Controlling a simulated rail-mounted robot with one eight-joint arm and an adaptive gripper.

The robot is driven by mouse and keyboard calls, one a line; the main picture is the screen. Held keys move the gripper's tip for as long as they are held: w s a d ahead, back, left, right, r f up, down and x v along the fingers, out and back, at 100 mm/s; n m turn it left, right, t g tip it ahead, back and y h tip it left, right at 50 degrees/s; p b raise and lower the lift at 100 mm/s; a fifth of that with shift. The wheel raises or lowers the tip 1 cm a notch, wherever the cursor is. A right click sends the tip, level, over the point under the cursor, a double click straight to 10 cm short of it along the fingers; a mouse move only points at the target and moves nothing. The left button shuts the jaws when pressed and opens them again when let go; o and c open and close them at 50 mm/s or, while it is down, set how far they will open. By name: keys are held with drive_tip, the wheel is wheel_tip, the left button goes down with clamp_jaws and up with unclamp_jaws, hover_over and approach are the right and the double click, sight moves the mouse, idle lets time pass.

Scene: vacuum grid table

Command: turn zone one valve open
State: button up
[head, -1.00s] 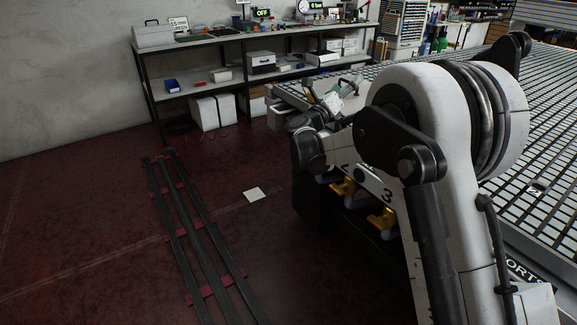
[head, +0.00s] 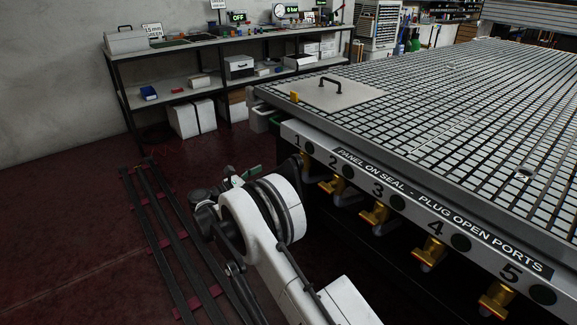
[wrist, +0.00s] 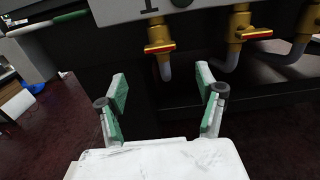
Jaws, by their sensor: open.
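The zone one valve (wrist: 158,38) is a brass valve under the number 1 plate in the wrist view. Its red handle (wrist: 160,47) lies about horizontal, across the pipe. In the head view my arm mostly hides this valve. My gripper (wrist: 162,92) is open and empty, its two green-padded fingers apart below and in front of the valve, not touching it. In the head view the gripper (head: 245,174) shows only in part behind my arm, left of the table's front edge.
Brass valves two (head: 332,185), three (head: 376,214), four (head: 430,253) and five (head: 497,299) line the table's front. A panel with a black handle (head: 330,95) lies on the grid table (head: 450,110). A shelf (head: 215,92) stands at the back.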

sight(290, 165)
drive_tip(key=b+x, duration=0.3)
drive_tip(key=x, duration=0.9)
drive_tip(key=shift+w+d, duration=0.2)
drive_tip(key=shift+c, duration=0.3)
drive_tip(key=c, duration=1.1)
